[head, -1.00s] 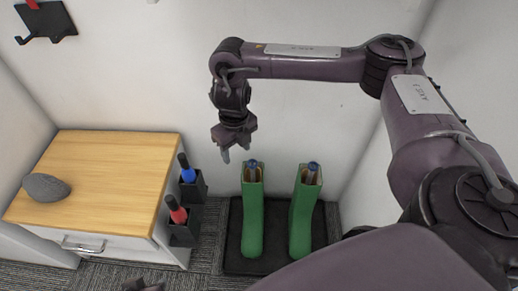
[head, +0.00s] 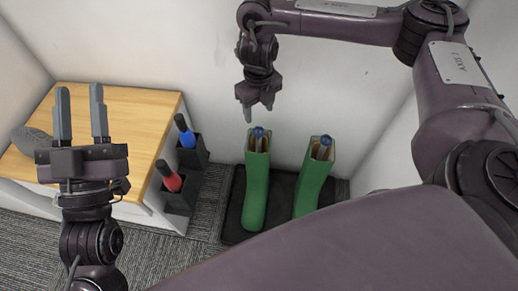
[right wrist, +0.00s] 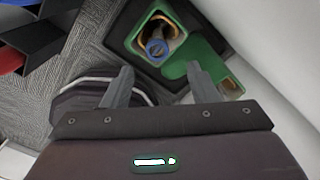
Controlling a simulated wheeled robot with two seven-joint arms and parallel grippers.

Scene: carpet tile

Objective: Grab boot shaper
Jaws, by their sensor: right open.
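Two tall green boots stand on a black tray (head: 238,222). The left boot (head: 255,190) and the right boot (head: 313,180) each have a boot shaper with a blue knob showing at the top opening, the left shaper (head: 258,135) and the right shaper (head: 324,142). My right gripper (head: 257,112) is open and empty, just above the left boot's opening. In the right wrist view a blue shaper knob (right wrist: 157,48) sits inside a boot opening, beyond my open fingers (right wrist: 160,88). My left gripper (head: 81,112) is open and empty, fingers up, in front of the wooden-topped cabinet.
The wooden-topped cabinet (head: 130,105) stands at left with a grey stone-like object (head: 30,139) on it. Black holders at its side hold a blue-handled item (head: 187,138) and a red-handled item (head: 172,180). Walls close in behind and at right.

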